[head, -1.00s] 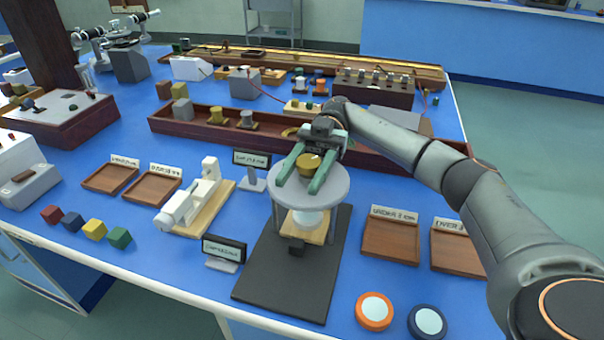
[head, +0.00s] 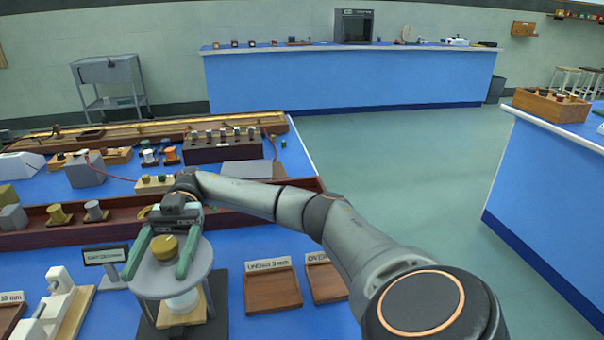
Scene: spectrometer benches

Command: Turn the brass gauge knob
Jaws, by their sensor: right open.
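The brass gauge knob (head: 165,248) is a short, round, gold-coloured knob on top of a grey round plate (head: 150,281). The plate belongs to a small stand with a white part and a wooden block under it, on a dark base (head: 208,326). My right gripper (head: 160,268) reaches over the plate from behind. Its two green fingers are open, one on each side of the knob. I cannot tell whether either finger touches the knob. My left gripper is out of view.
Small wooden trays (head: 272,291) lie right of the stand. A white instrument (head: 58,300) and a small dark sign (head: 105,256) stand to its left. A long dark wooden rail (head: 120,231) runs behind. Open floor (head: 400,170) lies between this bench and another blue bench (head: 555,200).

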